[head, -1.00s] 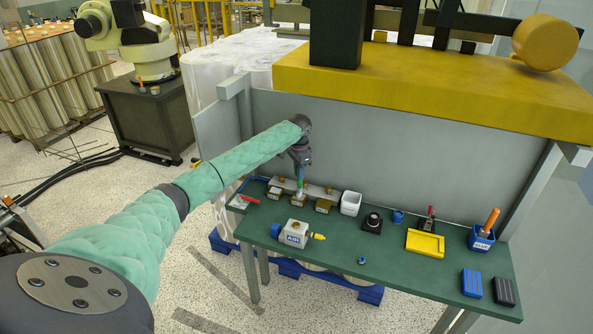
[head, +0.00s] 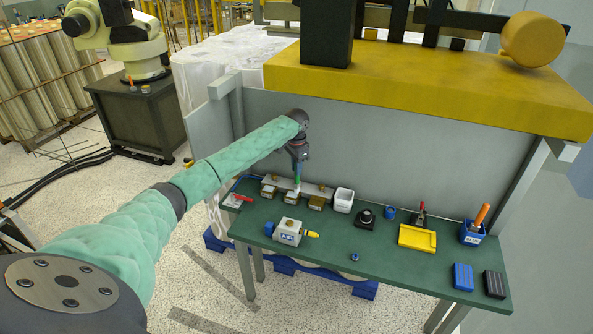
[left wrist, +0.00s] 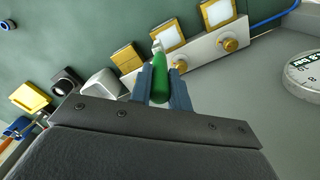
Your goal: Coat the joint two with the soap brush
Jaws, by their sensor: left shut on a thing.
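My left gripper (head: 297,171) is shut on a green brush (left wrist: 160,82) with a pale tip, held tip down over the back left of the green bench. A grey bar (left wrist: 205,52) carries three brass joints in a row. The brush tip is at the middle joint (head: 293,197), which shows in the left wrist view too (left wrist: 167,35). I cannot tell if the tip touches it. The left joint (head: 269,191) and right joint (head: 316,203) are beside it. My right gripper is not in view.
A white bin (head: 344,200) stands right of the joints, with a black round part (head: 366,217) beyond. A block marked AIR (head: 288,231) sits in front. A yellow tray (head: 417,238) and blue cup (head: 472,233) are further right. A grey panel rises behind.

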